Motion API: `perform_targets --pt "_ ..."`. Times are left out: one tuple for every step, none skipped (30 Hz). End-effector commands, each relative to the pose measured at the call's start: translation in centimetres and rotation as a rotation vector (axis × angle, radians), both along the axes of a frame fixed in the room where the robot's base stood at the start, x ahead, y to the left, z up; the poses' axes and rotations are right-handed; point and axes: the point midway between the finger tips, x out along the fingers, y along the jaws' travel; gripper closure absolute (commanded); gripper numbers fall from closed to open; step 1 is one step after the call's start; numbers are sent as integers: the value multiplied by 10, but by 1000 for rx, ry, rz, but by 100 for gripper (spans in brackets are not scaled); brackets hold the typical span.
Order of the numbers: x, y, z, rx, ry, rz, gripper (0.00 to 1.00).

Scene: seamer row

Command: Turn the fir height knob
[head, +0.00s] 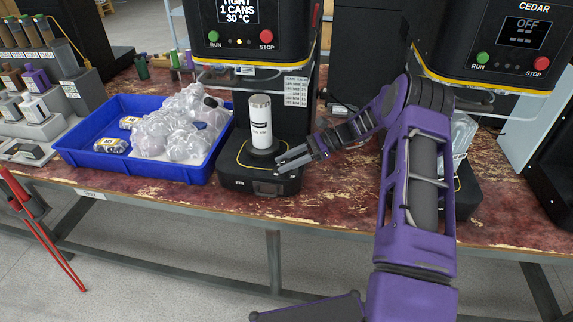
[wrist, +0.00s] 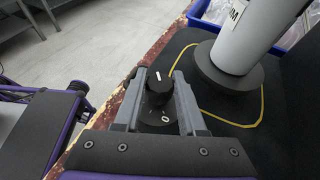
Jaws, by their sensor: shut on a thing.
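The black height knob (wrist: 158,84) with a white mark sits between my fingers in the wrist view, above a base marked with a 0. My gripper (wrist: 158,76) is shut on it, one finger on each side. In the head view my gripper (head: 279,160) reaches from the right to the front right of the middle seamer's base (head: 238,178), where it hides the knob. A white can (head: 261,120) stands upright on that seamer's round plate; it also shows in the wrist view (wrist: 246,32). The seamer's screen (head: 238,10) reads 1 cans, 30 °C. Its name is out of frame.
The bench's front edge (head: 180,203) runs close below my gripper.

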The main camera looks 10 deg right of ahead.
Motion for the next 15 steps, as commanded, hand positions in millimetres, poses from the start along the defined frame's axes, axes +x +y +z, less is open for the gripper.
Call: perform_targets --pt "0 0 -2 0 -1 24 100" --pt "1 0 -2 0 -1 37 100" --pt "0 0 -2 1 0 54 100" --pt "1 0 -2 0 0 65 100" --pt "0 0 -2 1 0 75 100" --pt "0 0 -1 1 -1 86 100" --pt "1 0 -1 1 -2 93 100" --pt "0 0 -1 1 -1 100 100" --pt "0 0 -1 1 0 107 100" --pt "0 0 0 1 0 112 100" --pt "0 0 0 1 -1 115 100" --pt "0 0 0 1 -1 118 100" --pt "0 0 0 1 0 119 100" --pt "0 0 0 1 0 121 100" --pt "0 0 0 1 0 122 100"
